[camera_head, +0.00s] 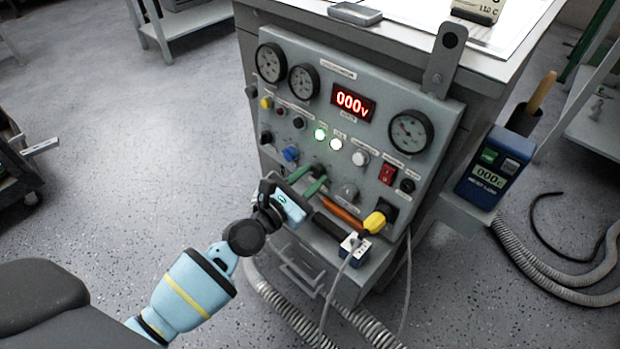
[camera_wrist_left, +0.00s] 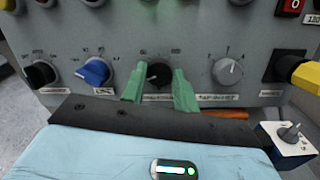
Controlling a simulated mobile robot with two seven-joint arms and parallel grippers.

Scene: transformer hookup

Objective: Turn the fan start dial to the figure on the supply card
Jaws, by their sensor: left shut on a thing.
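My left gripper (camera_head: 308,178) reaches the lower row of the grey control panel. Its green fingers, also in the left wrist view (camera_wrist_left: 158,85), are shut on a black dial (camera_wrist_left: 158,74), one finger on each side. The small labels around this dial are too blurred to read, so I cannot confirm it is the fan start dial. My right gripper is not in view.
A blue knob (camera_wrist_left: 95,71) is left of the held dial and a grey knob (camera_wrist_left: 228,71) right of it. A yellow handle (camera_head: 375,222) and a white plug block (camera_head: 354,247) are further right. The red display (camera_head: 352,103) reads 000V. Hoses lie on the floor.

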